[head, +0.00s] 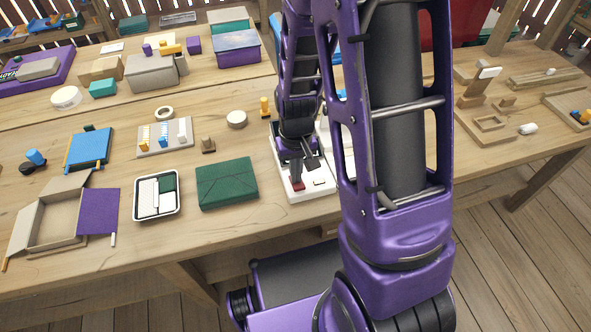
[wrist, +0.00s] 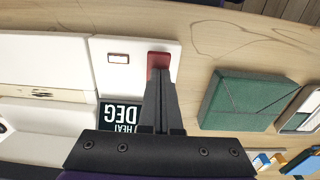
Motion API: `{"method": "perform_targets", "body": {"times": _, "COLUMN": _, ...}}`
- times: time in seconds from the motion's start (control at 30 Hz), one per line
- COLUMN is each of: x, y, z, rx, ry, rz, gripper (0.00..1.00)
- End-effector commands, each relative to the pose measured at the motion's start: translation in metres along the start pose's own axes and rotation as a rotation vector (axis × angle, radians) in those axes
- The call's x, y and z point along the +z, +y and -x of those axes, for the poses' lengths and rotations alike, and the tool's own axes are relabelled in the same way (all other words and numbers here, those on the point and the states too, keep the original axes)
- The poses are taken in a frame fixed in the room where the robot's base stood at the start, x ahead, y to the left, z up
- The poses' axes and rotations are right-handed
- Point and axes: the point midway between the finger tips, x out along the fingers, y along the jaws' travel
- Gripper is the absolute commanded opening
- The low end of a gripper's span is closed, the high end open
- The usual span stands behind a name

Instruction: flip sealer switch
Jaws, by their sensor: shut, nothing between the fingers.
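The sealer (head: 288,192) is a white device near the table's front edge, partly hidden behind my arm. It also shows in the wrist view (wrist: 105,80), with a dark panel (wrist: 121,116) lettered "HEAT" and "DEG". A red switch (head: 297,184) is on its front part. In the wrist view the red switch (wrist: 158,59) lies right at my fingertips, which hide its lower part. My gripper (head: 298,172) is shut and empty, over the sealer; its fingers lie together in the wrist view (wrist: 160,78). I cannot tell whether they touch the switch or which way it is set.
A small orange-rimmed light window (wrist: 118,58) sits beside the switch. A green wrapped box (head: 227,183) lies close to the sealer's left, with a white tray (head: 157,214) beyond it. A round pale disc (head: 237,119) stands behind. Bare wood lies between the green box and sealer.

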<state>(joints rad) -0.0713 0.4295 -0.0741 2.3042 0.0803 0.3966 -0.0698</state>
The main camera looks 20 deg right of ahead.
Motion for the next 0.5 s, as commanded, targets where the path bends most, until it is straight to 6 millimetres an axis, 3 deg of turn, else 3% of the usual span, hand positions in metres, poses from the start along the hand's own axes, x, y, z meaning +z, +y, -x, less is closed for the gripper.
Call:
{"method": "perform_targets", "body": {"times": 0.27, "x": -0.007, "y": 0.001, "z": 0.027, "rx": 0.000, "ry": 0.001, "rz": 0.000, "gripper": 0.00}}
{"method": "perform_targets", "body": {"times": 0.5, "x": -0.023, "y": 0.002, "z": 0.078, "rx": 0.000, "ry": 0.008, "rz": 0.000, "gripper": 0.00}}
